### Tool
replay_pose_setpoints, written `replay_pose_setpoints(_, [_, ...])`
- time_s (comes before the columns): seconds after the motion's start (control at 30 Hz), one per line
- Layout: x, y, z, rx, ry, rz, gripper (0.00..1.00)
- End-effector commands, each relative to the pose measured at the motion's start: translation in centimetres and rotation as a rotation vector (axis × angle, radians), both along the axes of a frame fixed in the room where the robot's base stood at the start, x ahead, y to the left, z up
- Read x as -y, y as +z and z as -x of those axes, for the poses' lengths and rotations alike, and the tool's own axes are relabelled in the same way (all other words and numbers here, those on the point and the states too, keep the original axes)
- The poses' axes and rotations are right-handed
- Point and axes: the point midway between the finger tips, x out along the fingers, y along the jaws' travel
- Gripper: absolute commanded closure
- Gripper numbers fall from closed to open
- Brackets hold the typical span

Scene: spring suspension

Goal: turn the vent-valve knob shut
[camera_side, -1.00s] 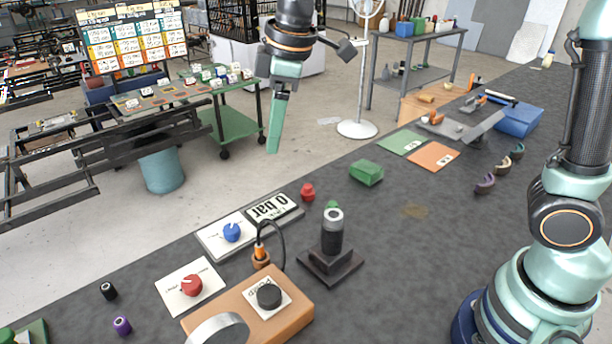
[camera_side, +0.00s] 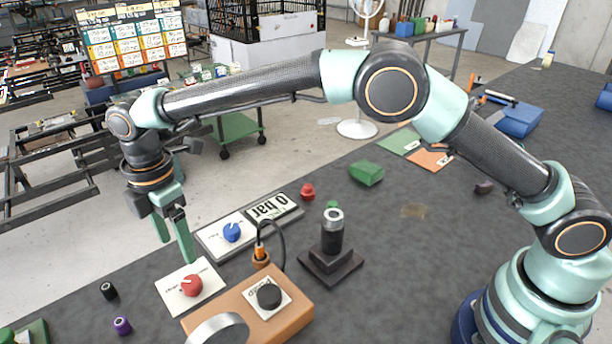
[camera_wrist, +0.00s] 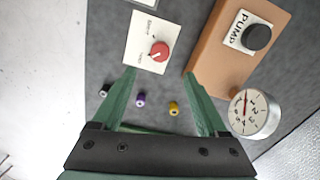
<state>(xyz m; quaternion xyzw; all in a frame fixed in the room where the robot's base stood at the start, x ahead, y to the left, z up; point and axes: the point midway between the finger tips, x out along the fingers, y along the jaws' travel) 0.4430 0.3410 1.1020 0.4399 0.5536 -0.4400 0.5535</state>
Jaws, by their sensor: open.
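A red knob (camera_side: 191,285) sits on a white plate (camera_side: 207,272) near the bench's left edge. In the wrist view the red knob (camera_wrist: 159,51) and its plate (camera_wrist: 138,40) lie just ahead of the fingertips, and the knob has a pale pointer mark. Small print on the plate is too blurred to read surely. A blue knob (camera_side: 232,232) on another white panel lies behind it. My gripper (camera_side: 177,248) points down, open and empty, above and slightly left of the red knob. Its two green fingers also show in the wrist view (camera_wrist: 159,73), apart from the knob.
An orange pump box (camera_side: 225,308) with a black knob (camera_side: 268,296) stands right of the plate. A round gauge (camera_wrist: 256,114) is beside it. A display reading 0 bar (camera_side: 270,207) lies behind. Small black, purple (camera_wrist: 140,99) and yellow (camera_wrist: 173,108) pieces lie nearby.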

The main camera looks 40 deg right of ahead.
Motion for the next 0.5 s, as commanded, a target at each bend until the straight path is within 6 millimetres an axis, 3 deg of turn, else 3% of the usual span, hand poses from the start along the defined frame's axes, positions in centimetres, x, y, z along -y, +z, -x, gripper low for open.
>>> replay_pose_setpoints(0.3, [0.1,-6.2,0.1,-0.002,-0.003,0.003,0.24])
replay_pose_setpoints(0.5, [0.1,-8.9,0.0,-0.002,-0.003,0.001,0.24])
